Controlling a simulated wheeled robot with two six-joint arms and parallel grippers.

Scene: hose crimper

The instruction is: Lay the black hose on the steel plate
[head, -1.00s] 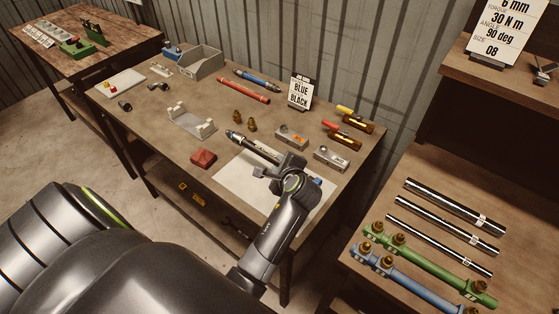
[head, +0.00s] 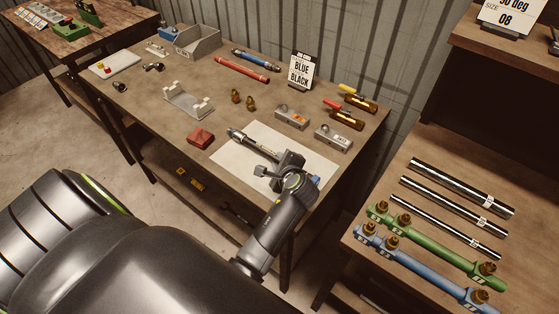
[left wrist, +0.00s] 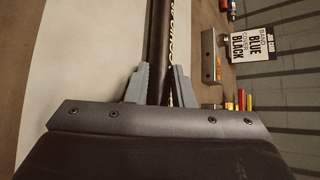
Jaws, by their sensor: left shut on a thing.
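The black hose (left wrist: 160,35) is between the two grey fingers of my left gripper (left wrist: 159,88) in the left wrist view, and the gripper is shut on it. In the head view my left gripper (head: 279,174) is above the pale steel plate (head: 238,165) on the middle table. The hose's silver end fitting (head: 241,139) points up and left, near the plate's far left edge. A blue part (head: 314,181) shows on the other side of the gripper. I cannot tell whether the hose touches the plate. The plate also shows in the wrist view (left wrist: 85,45). My right gripper is not in view.
A red block (head: 200,138) lies left of the plate. Two grey blocks (head: 291,117) (head: 333,139) lie behind it, near a sign (head: 302,70) reading BLUE and BLACK. A white cradle (head: 187,103) stands further left. A right-hand bench holds steel rods (head: 452,206) and green and blue pieces.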

